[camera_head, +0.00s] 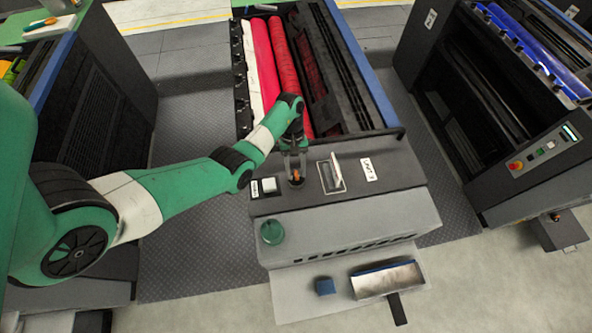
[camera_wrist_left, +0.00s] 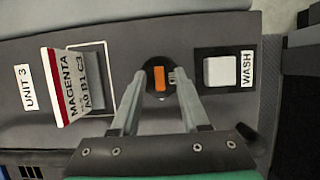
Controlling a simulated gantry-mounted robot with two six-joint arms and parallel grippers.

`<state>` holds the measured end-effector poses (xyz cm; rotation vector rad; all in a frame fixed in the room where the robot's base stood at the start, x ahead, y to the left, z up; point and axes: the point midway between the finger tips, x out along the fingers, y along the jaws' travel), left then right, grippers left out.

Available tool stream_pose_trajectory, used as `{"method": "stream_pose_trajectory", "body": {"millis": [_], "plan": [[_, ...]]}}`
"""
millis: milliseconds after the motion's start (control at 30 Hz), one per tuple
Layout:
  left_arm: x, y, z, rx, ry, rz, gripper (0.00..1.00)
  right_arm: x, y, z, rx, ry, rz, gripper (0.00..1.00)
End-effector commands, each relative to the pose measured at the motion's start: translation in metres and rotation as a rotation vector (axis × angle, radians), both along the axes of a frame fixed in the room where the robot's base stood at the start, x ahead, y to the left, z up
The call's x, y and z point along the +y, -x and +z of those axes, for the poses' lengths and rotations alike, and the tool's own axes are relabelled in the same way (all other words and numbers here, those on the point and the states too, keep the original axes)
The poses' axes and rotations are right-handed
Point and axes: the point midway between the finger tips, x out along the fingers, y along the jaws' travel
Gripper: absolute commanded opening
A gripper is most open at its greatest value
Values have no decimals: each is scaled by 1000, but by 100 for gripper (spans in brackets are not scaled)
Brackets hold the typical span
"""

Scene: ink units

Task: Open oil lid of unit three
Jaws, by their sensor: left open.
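Unit three (camera_head: 345,220) stands in the middle of the head view, with a "UNIT 3" label (camera_head: 370,169) on its grey top; the label also shows in the wrist view (camera_wrist_left: 36,87). On that top is a round black fitting with an orange bar (camera_wrist_left: 159,78), seen small in the head view (camera_head: 296,178). No part is marked as the oil lid. My left gripper (camera_head: 294,170) points down over the fitting. In the wrist view its fingers (camera_wrist_left: 157,84) are open, one on each side of the orange bar. My right gripper is not in view.
A white WASH button (camera_wrist_left: 217,71) and an upright MAGENTA card (camera_wrist_left: 72,88) flank the fitting. A green round part (camera_head: 272,231) sits on the front. A blue block (camera_head: 325,286) and a handled metal tray (camera_head: 388,279) lie on the lower ledge. Another unit (camera_head: 510,110) stands right.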

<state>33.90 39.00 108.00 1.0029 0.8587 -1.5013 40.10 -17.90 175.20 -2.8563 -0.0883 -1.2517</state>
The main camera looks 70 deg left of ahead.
Motion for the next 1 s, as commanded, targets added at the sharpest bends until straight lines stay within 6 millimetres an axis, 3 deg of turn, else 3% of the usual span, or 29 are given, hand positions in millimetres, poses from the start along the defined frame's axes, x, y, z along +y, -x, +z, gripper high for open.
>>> {"method": "stream_pose_trajectory", "body": {"millis": [133, 300, 400, 1000], "plan": [[0, 0, 0, 0, 0, 0, 43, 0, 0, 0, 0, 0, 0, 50], [0, 0, 0, 0, 0, 0, 13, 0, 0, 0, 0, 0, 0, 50], [0, 0, 0, 0, 0, 0, 0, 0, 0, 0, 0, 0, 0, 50], [0, -1, 3, 1, 1, 70, 0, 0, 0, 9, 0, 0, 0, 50]]}}
